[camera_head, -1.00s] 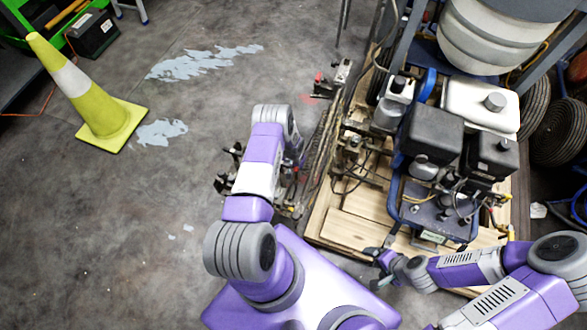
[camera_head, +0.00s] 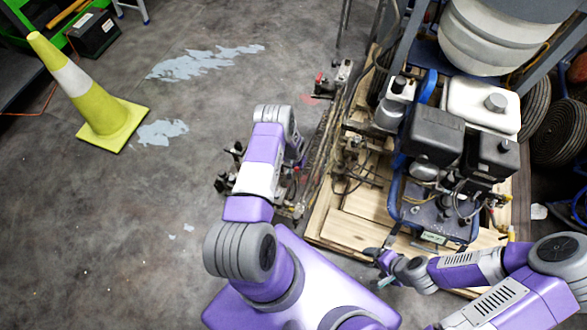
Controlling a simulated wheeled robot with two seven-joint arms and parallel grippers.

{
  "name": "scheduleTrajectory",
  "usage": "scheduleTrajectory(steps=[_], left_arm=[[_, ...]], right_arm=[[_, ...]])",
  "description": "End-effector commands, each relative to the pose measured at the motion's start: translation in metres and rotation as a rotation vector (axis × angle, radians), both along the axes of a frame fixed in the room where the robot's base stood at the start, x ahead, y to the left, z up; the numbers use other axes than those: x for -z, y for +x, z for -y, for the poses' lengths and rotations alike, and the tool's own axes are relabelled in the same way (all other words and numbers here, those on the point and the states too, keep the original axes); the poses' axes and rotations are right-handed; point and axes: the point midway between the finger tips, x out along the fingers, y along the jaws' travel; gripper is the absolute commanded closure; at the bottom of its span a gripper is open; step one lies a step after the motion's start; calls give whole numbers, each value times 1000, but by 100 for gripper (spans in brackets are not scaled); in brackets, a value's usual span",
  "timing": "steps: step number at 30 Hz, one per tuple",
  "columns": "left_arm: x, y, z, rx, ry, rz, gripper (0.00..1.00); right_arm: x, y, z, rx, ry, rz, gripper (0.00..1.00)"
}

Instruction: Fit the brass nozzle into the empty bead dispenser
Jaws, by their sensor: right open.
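My right gripper (camera_head: 377,267) is open near the front edge of the wooden pallet, below the line striper (camera_head: 437,135). No nozzle can be made out between its fingers. My left arm (camera_head: 262,165) reaches over the striper's side, and its hand is hidden behind the wrist. Dark bead-dispenser-like fittings (camera_head: 222,184) show beside the left forearm, partly covered by it. Another small fitting with a red part (camera_head: 322,84) sits farther up along the striper's side. The brass nozzle cannot be picked out, and I cannot tell which dispenser is empty.
The striper stands on a wooden pallet (camera_head: 365,236) at the right. A yellow-green cone (camera_head: 101,117) stands on the floor at the left, near a black case (camera_head: 93,33). Coiled hoses (camera_head: 559,131) lie at the far right. The floor between cone and left arm is clear.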

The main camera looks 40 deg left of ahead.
Motion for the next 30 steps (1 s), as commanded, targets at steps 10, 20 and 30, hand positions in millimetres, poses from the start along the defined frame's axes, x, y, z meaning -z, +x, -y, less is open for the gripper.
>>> scheduleTrajectory(steps=[10, 20, 30], left_arm=[[0, 2, 0, -1, 1, 4, 96], [4, 2, 0, -1, 1, 4, 96], [5, 1, 1, 0, 1, 2, 96]], right_arm=[[0, 0, 0, 0, 0, 0, 12], [0, 0, 0, 0, 0, 0, 12], [0, 0, 0, 0, 0, 0, 12]])
